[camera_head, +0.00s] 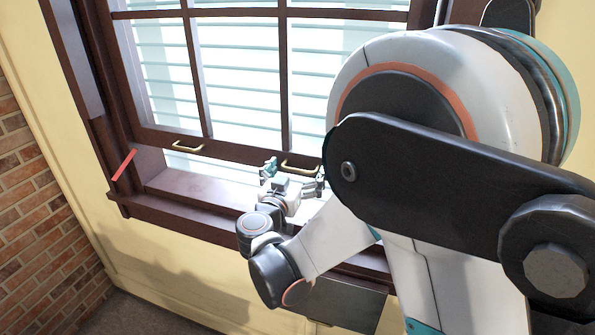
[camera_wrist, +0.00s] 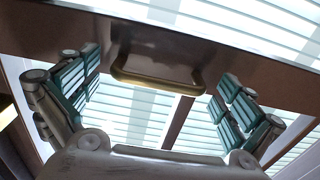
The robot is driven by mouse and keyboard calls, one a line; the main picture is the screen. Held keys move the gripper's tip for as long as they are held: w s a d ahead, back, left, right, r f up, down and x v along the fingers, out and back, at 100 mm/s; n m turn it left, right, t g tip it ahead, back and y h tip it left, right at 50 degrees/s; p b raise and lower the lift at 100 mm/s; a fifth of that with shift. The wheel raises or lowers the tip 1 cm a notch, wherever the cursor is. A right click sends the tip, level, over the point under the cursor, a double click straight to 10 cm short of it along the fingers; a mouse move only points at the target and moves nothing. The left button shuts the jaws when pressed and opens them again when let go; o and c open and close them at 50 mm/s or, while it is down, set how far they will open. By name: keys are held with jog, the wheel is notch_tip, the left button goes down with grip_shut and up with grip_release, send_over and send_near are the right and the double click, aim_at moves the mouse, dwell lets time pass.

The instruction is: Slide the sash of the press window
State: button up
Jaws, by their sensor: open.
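The window sash (camera_head: 228,148) has a dark brown frame and stands raised a little above the sill (camera_head: 170,200), with a gap under its bottom rail. Two brass handles sit on that rail: a left handle (camera_head: 188,147) and a right handle (camera_head: 300,168). My gripper (camera_head: 293,175) is open at the right handle, just below the rail. In the wrist view, a brass handle (camera_wrist: 155,80) lies between the spread teal-padded fingers of my gripper (camera_wrist: 158,98), apart from both. My arm hides the right part of the window.
A red marker strip (camera_head: 124,165) is on the left side of the window frame. A brick wall (camera_head: 35,200) stands at the left. Slatted blinds (camera_head: 240,80) show behind the glass. The sill left of my gripper is clear.

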jog(key=shift+s, duration=0.15)
jog(key=v, duration=1.1)
jog(key=shift+s+a, duration=0.15)
jog(key=shift+s, duration=0.2)
